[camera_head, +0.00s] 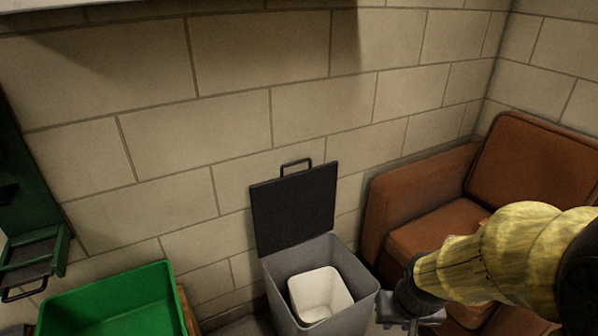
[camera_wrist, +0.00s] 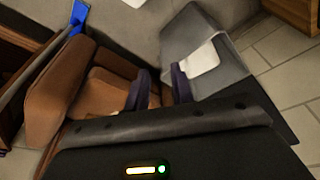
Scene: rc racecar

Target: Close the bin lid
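The grey bin (camera_head: 352,262) stands against the wall in the head view, with a white inner bucket (camera_head: 320,291) inside. Its dark lid (camera_head: 293,212) is open, raised nearly upright at the back near the wall, with a loop handle (camera_head: 295,166) on its top edge. In the wrist view the bin (camera_wrist: 233,75) is at the upper right of the fingers. My gripper (camera_wrist: 160,90) has its two dark fingers apart with nothing between them. In the head view my gripper is low, to the right of the bin, partly cut off by the lower edge.
A brown leather armchair (camera_head: 428,194) stands right of the bin, close to my arm. A green crate (camera_head: 108,298) is at the lower left. A block wall (camera_head: 222,130) runs behind the bin. A blue object (camera_wrist: 79,17) shows in the wrist view.

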